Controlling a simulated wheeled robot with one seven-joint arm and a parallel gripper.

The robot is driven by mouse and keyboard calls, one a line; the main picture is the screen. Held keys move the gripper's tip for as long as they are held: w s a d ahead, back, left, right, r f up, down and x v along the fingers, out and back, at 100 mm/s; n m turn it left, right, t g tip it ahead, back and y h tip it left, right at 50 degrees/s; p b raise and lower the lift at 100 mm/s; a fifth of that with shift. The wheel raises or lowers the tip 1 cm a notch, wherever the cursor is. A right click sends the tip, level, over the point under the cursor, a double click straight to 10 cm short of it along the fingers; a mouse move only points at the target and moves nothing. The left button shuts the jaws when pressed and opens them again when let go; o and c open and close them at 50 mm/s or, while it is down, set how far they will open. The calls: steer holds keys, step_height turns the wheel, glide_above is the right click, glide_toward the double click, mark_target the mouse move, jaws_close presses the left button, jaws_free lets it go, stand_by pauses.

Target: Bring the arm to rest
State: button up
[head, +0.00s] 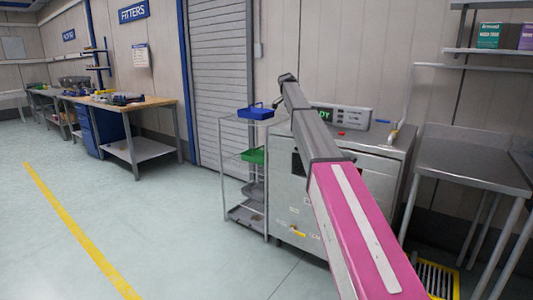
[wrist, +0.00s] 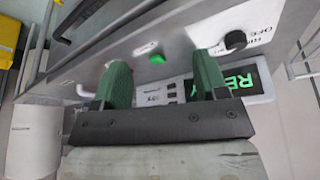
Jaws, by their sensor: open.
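My arm reaches forward and up from the bottom right of the head view, with a pink link and a grey link ending in a dark joint. My gripper is not clearly visible there. In the wrist view my gripper (wrist: 162,80) has two green fingers standing apart, with no object held between them. Behind the fingers is the front of a grey metal machine (wrist: 165,40) with a lit green display (wrist: 240,80). The gap between fingers and machine cannot be judged. The same machine (head: 300,205) stands behind my arm in the head view.
A wire rack (head: 222,165) with a blue tray (head: 255,113) and a green tray (head: 252,155) stands left of the machine. A steel table (head: 470,165) is at right. Workbenches (head: 135,105) line the far left. The floor (head: 130,215) at left is clear.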

steer(key=s+d+f+n+g+y, duration=0.15)
steer(key=s+f+n, duration=0.25)
steer(key=s+f, duration=1.4)
steer(key=s+d+f+n+y, duration=0.15)
steer(key=s+f+n, duration=0.25)
steer(key=s+f, duration=1.4)
steer(key=s+f+n, duration=0.1)
steer(key=s+f, duration=0.4)
steer(key=s, duration=0.4)
steer(key=s+f+n, duration=0.2)
steer(key=s+f, duration=0.4)
steer(key=s, duration=0.3)
steer(key=shift+s+d+n+g+y, duration=0.2)
steer(key=shift+d+n+g+y, duration=0.1)
steer(key=shift+d+g+y, duration=0.1)
